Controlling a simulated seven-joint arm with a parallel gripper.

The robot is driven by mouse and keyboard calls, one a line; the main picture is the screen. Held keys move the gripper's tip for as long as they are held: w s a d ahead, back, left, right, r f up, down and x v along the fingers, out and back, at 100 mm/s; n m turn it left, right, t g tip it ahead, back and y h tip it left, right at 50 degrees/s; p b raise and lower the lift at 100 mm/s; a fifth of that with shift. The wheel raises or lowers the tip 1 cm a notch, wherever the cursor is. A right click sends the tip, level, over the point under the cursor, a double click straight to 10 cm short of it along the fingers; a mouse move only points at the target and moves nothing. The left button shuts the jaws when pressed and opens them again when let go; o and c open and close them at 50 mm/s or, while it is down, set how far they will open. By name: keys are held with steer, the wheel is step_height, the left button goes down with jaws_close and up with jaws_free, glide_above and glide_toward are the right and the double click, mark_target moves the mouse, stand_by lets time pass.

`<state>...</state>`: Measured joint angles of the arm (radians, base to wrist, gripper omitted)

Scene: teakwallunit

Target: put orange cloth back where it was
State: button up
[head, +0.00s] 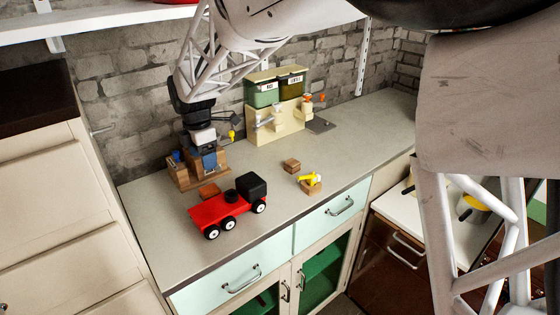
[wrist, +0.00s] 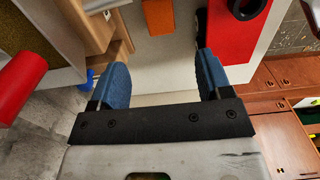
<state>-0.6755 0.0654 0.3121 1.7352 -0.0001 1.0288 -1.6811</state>
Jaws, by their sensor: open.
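The orange cloth (head: 209,190) looks like a small, flat orange-brown piece. It lies on the grey countertop between the wooden holder (head: 183,180) and the red toy truck (head: 222,208). In the wrist view the orange cloth (wrist: 158,16) shows at the top edge, partly cut off, beyond my fingertips. My gripper (head: 209,160) is above the counter beside the wooden holder. In the wrist view my gripper (wrist: 164,55) has its two blue fingers wide apart, with nothing between them. I cannot tell its exact height over the counter.
A small wooden block (head: 291,165) and a yellow toy on a wooden base (head: 311,184) lie to the right. A cream toy kitchen unit (head: 276,120) stands against the brick wall. A blue item (head: 176,156) sits at the holder. The counter's right part is clear.

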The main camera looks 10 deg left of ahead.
steer(key=s+d+r+m, duration=0.3)
steer(key=d+m, duration=0.1)
steer(key=d, duration=0.6)
steer(key=s+d+r+m+t, duration=0.1)
steer(key=s+d+r+m, duration=0.2)
steer(key=d, duration=0.6)
steer(key=s+d+r+m, duration=0.2)
steer(key=d+m, duration=0.4)
steer(key=d, duration=0.4)
steer(key=s+d+f+m, duration=0.2)
steer(key=s+d+m, duration=0.5)
steer(key=s+d, duration=0.2)
steer(key=s+d+f+m+t, duration=0.1)
steer(key=s+d+f+m, duration=0.1)
steer(key=s+d+m, duration=0.5)
steer(key=s+d, duration=0.2)
steer(key=s, duration=0.3)
steer(key=shift+d+t, duration=0.2)
steer(key=shift+t, duration=0.1)
